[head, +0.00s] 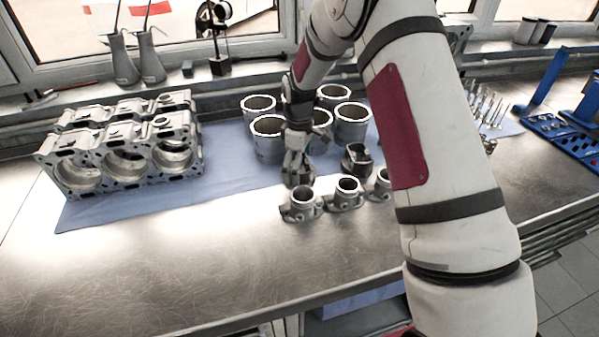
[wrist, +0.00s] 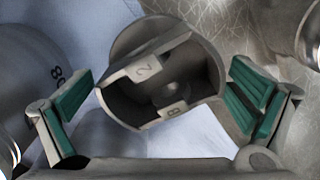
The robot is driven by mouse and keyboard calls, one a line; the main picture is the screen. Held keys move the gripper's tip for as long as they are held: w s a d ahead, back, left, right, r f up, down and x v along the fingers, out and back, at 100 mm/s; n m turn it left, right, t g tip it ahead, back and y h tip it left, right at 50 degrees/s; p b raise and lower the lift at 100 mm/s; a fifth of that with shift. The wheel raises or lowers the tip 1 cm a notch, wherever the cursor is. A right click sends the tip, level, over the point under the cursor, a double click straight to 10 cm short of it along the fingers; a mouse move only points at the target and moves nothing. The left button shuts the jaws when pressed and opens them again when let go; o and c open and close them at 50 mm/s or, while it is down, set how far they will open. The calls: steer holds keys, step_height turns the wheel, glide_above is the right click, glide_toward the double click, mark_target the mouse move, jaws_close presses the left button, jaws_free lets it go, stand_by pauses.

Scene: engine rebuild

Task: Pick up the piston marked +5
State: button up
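My gripper (head: 298,178) points down over the blue cloth, between the large cylinder sleeves and the front row of flanged parts. In the wrist view my gripper (wrist: 160,98) is open, with its green pads apart. In the head view a dark piston-like part (head: 356,160) stands to the right of my gripper. Its marking is too small to read.
Several cylinder sleeves (head: 268,138) stand behind my gripper. Flanged parts (head: 347,190) stand in front of and beside it. An engine block (head: 125,150) is at the left. A blue rack (head: 560,135) is at the right. The front metal bench (head: 190,260) is clear.

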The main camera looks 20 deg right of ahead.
steer(key=c, duration=1.4)
steer(key=shift+r, duration=0.1)
